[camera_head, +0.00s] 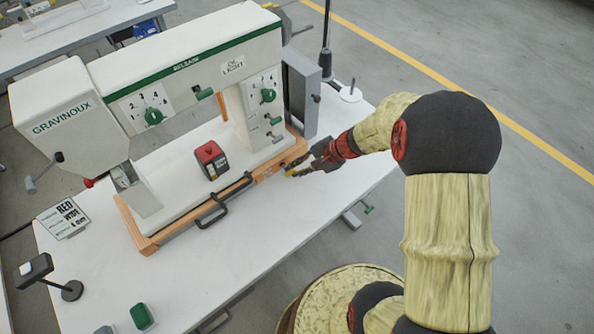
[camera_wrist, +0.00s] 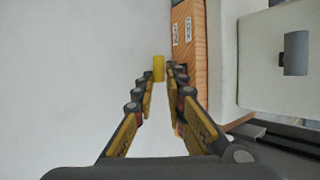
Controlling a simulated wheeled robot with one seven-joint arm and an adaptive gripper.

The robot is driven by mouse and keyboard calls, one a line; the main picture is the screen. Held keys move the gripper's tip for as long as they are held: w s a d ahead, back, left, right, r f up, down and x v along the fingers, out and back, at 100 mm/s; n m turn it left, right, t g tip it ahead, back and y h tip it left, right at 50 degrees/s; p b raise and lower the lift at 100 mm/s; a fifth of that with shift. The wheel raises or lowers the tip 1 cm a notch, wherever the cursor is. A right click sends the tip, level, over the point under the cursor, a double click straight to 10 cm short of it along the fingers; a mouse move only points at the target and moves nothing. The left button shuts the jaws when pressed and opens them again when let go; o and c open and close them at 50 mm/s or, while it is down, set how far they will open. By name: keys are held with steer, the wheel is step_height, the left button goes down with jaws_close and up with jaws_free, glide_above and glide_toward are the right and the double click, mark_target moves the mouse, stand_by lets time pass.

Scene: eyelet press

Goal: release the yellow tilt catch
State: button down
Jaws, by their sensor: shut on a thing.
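The yellow tilt catch (camera_wrist: 158,68) shows in the wrist view as a short yellow piece between my fingertips, at the left side of the press's wooden base (camera_wrist: 186,40). My gripper (camera_wrist: 159,76) is shut on it, one finger on each side. In the head view, my gripper (camera_head: 294,169) is at the right front end of the white press (camera_head: 190,62), low by the wooden base. Only a small yellow bit shows there, and the fingers hide much of the catch. I cannot tell how far the catch is tilted.
A black handle (camera_head: 222,206) sits on the base's front edge, left of my gripper. A red-topped block (camera_head: 211,160) rests on the press bed. Green knobs (camera_head: 268,96) are on the column above. The white table (camera_head: 335,205) in front is clear near my gripper.

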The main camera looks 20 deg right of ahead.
steer(key=shift+f, duration=0.1)
steer(key=c, duration=1.8)
jaws_free()
steer(key=shift+c, duration=0.2)
steer(key=v, duration=1.2)
steer(key=shift+o, duration=0.2)
